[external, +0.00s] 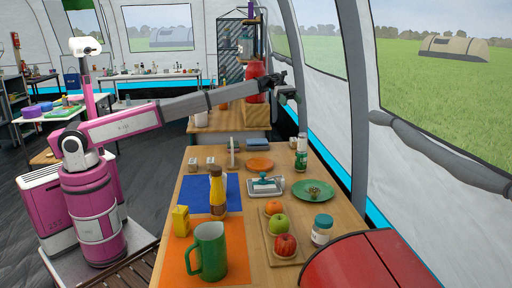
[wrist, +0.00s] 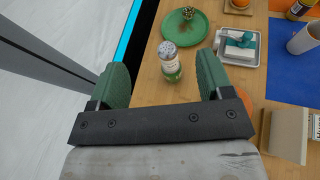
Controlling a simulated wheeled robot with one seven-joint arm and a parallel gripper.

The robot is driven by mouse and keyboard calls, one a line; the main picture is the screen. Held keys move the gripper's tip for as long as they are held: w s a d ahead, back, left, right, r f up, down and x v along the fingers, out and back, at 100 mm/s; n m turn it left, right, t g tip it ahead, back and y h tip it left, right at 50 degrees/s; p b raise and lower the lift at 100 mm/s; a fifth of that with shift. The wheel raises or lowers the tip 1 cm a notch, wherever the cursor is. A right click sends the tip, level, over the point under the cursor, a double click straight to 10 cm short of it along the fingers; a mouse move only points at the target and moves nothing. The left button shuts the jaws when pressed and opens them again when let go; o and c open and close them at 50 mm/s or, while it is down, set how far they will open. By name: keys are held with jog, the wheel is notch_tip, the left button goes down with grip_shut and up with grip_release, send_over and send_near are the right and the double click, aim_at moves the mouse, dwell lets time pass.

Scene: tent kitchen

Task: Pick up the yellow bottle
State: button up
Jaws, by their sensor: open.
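The yellow bottle (external: 217,192) stands upright on the blue mat, near the middle of the table in the external view. In the wrist view, part of a yellow-and-dark bottle (wrist: 300,10) shows at the top right edge, cut off by the frame. My gripper (external: 289,95) is raised above the far right end of the table, well away from the bottle. In the wrist view my gripper (wrist: 162,74) has its green fingers spread wide with nothing held. A green-and-white shaker (wrist: 171,66) appears between the fingers, below them.
The blue mat (external: 233,184) holds the bottle; a green pitcher (external: 208,252) and yellow carton (external: 181,221) stand nearby. A butter dish (external: 265,187), green plate (external: 323,187) and board with fruit (external: 270,255) lie to the right. The tent wall runs along the table's right side.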

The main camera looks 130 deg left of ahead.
notch_tip(320, 180, up, 8)
jog(key=w+d+f+m+g+y, duration=0.2)
jog(key=w+d+f+g+y, duration=0.15)
jog(key=d, duration=0.75)
jog(key=w+d+f+m+g+y, duration=0.25)
jog(key=d+f, duration=0.25)
jog(key=d, duration=0.6)
jog(key=w+d+f+m+g+y, duration=0.2)
jog(key=w+d+f+y, duration=0.15)
jog(key=d, duration=0.75)
jog(key=s+d+r+m+t+y, duration=0.1)
jog(key=s+d+r+m+y, duration=0.25)
jog(key=d, duration=0.75)
jog(key=s+d+r+m+t+y, duration=0.1)
jog(key=s+d+r+m+y, duration=0.3)
jog(key=d, duration=0.6)
jog(key=s+d+r+m+t+y, duration=0.15)
jog(key=d+r+m+y, duration=0.35)
jog(key=d, duration=0.6)
jog(key=n, duration=0.1)
send_near(216, 174)
jog(key=s+a+f, duration=0.1)
jog(key=s, duration=0.1)
jog(key=shift+y, duration=0.3)
jog(key=x, duration=1)
jog(key=shift+w+a+f, duration=0.2)
jog(key=shift+w+f, duration=0.1)
jog(key=shift+w, duration=0.1)
